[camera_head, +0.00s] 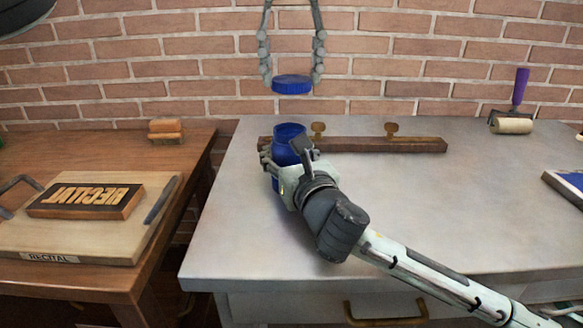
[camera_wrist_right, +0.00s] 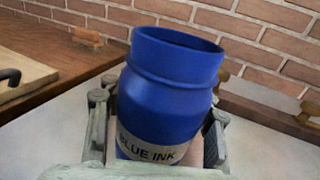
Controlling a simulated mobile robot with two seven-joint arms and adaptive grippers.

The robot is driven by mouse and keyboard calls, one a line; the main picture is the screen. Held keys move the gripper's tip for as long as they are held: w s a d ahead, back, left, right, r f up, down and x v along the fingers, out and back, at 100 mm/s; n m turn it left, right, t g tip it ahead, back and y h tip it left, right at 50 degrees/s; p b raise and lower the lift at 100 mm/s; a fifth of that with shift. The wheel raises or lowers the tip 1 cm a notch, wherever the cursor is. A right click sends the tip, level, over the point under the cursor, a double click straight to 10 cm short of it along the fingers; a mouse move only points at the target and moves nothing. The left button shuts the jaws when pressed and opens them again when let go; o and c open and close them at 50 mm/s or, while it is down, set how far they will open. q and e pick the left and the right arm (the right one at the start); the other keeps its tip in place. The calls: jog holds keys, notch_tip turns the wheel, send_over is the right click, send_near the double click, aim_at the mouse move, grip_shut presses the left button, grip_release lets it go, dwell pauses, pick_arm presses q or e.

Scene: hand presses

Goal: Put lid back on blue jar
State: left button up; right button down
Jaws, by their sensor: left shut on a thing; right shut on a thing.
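The blue jar (camera_head: 289,132) stands open-topped at the left part of the grey table; its label reads "BLUE INK" in the right wrist view (camera_wrist_right: 165,90). My right gripper (camera_head: 284,158) is shut around the jar's body, with fingers on both sides. I cannot tell whether the jar's base touches the table. The blue lid (camera_head: 292,85) is in the air above the jar's mouth, apart from it, with a clear gap in the head view. My left gripper (camera_head: 292,77) points down from the top of the picture and is shut on the lid, one finger at each side.
A wooden bar with knobs (camera_head: 418,145) lies behind the jar on the grey table (camera_head: 420,220). A purple-handled roller (camera_head: 514,122) is at the back right. The wooden table (camera_head: 110,160) at left holds a board with a letter block (camera_head: 86,200). A brick wall stands behind.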

dwell(0.3)
pick_arm(q)
send_over(289, 133)
jog(key=shift+f, duration=2.45)
jog(key=shift+f, duration=0.9)
jog(key=shift+f, duration=0.6)
